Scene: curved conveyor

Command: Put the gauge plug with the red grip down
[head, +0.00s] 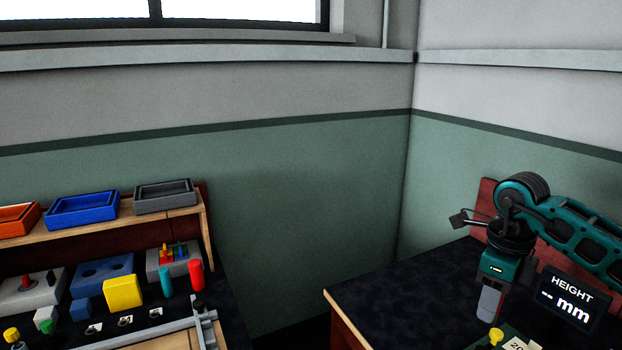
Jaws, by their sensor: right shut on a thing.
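My right gripper (490,303) comes in from the right on a teal arm and hangs down over the right-hand bench. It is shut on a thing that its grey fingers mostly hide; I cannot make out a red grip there. On the left bench, a small red-topped piece (51,277) stands on a grey block (38,294); I cannot tell whether it is a gauge plug. A red cylinder (196,275) stands farther right on that bench. My left gripper is not in view.
The right bench (400,297) has clear dark surface left of the gripper. A height display (567,302) stands right of it; a yellow knob (496,337) is below. The left bench holds several blocks, with trays (165,207) on a shelf. A gap separates the benches.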

